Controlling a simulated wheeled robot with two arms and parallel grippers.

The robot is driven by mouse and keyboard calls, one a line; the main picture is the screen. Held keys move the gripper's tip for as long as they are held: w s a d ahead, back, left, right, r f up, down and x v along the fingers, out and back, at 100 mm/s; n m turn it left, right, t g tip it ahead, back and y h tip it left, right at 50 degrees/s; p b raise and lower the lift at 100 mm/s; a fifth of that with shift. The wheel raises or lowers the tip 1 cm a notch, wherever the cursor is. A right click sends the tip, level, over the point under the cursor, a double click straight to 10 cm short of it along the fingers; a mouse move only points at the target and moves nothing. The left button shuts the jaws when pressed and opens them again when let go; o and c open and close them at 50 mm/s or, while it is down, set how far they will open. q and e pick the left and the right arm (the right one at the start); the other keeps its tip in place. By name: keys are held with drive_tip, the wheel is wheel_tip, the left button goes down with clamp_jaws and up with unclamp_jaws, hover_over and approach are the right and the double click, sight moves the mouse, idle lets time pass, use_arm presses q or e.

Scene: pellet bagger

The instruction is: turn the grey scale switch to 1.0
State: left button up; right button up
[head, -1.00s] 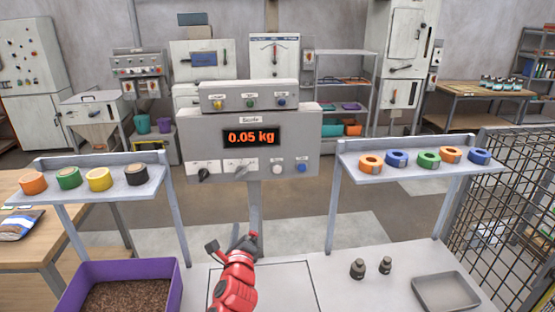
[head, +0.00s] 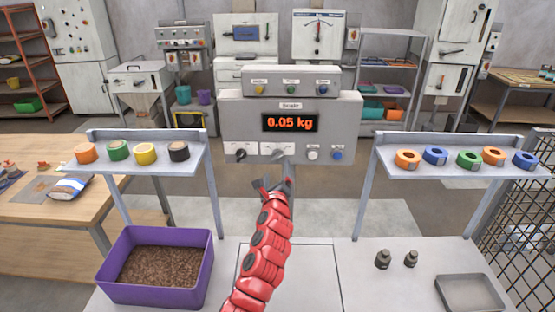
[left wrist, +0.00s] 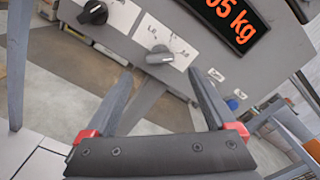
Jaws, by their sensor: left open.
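The grey scale switch (head: 278,152) is a round knob on a white label plate, low on the front of the grey scale box (head: 345,125). In the left wrist view the grey switch (left wrist: 158,55) sits just beyond my fingertips, between them in the picture. Small marks stand above it; its exact setting is hard to read. A black knob (left wrist: 93,13) is to its left; it also shows in the head view (head: 240,154). My left gripper (head: 273,183) is open and empty, just below the grey switch, apart from it. My right gripper is not in view.
The display (head: 291,122) reads 0.05 kg. White and blue buttons (head: 313,155) are right of the switch. Shelves with tape rolls flank the box on the left (head: 150,172) and right (head: 440,172). A purple bin (head: 155,297) of pellets stands at the front left.

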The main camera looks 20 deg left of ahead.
sight(278, 159)
use_arm(q)
drive_tip(key=x, duration=0.5)
drive_tip(key=shift+w+f+b, duration=0.15)
drive_tip(key=shift+w+b, duration=0.1)
drive_tip(key=shift+b, duration=0.05)
drive_tip(key=shift+w+a, duration=0.15)
drive_tip(key=shift+w, duration=0.4)
drive_tip(key=c, duration=1.4)
